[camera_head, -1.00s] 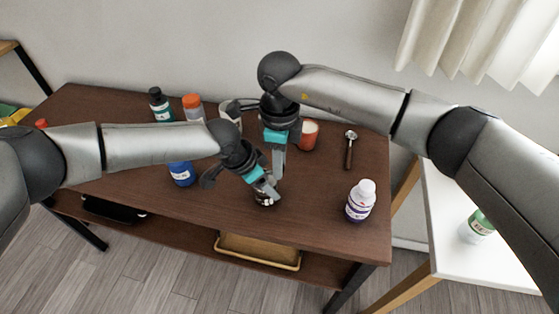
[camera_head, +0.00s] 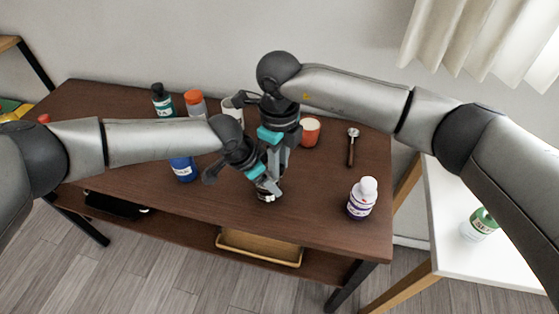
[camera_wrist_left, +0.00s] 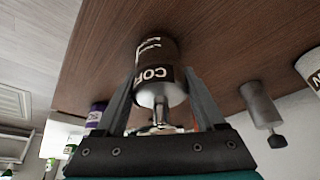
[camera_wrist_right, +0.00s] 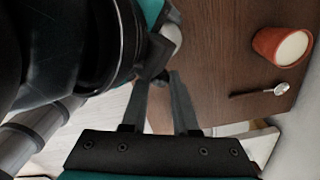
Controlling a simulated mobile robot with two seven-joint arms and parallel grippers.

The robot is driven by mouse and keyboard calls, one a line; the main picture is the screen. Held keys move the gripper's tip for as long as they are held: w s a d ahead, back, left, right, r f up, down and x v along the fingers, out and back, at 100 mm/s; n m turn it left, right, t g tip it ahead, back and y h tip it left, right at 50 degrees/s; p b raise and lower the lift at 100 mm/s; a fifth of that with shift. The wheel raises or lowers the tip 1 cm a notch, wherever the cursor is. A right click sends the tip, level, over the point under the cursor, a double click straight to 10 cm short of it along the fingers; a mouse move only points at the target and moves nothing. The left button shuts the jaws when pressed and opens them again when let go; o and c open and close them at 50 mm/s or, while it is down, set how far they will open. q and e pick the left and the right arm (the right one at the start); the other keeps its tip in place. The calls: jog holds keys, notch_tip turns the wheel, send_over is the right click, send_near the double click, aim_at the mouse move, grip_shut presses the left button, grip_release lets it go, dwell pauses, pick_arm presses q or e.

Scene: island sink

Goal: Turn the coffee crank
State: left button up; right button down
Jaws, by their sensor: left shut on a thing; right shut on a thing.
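The coffee grinder (camera_head: 267,196) stands near the front middle of the table in the head view, mostly hidden by my grippers. In the left wrist view its dark body with a white label (camera_wrist_left: 160,62) lies between my left gripper's fingers, with its silver top toward the camera. My left gripper (camera_head: 271,184) is shut on the grinder. My right gripper (camera_head: 279,170) reaches down from above, just over the grinder's top, with its jaws nearly together. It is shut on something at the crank.
A white-capped bottle (camera_head: 362,199) stands at the right front. A blue bottle (camera_head: 183,169) and an orange-capped bottle (camera_head: 195,104) stand left.

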jog(key=c, duration=0.7)
grip_release()
jog(key=shift+a, duration=0.1)
jog(key=shift+o, duration=0.2)
notch_tip(320, 180, up, 7)
jog(key=shift+w+r, duration=0.1)
jog(key=shift+r, duration=0.45)
jog(key=shift+d, duration=0.2)
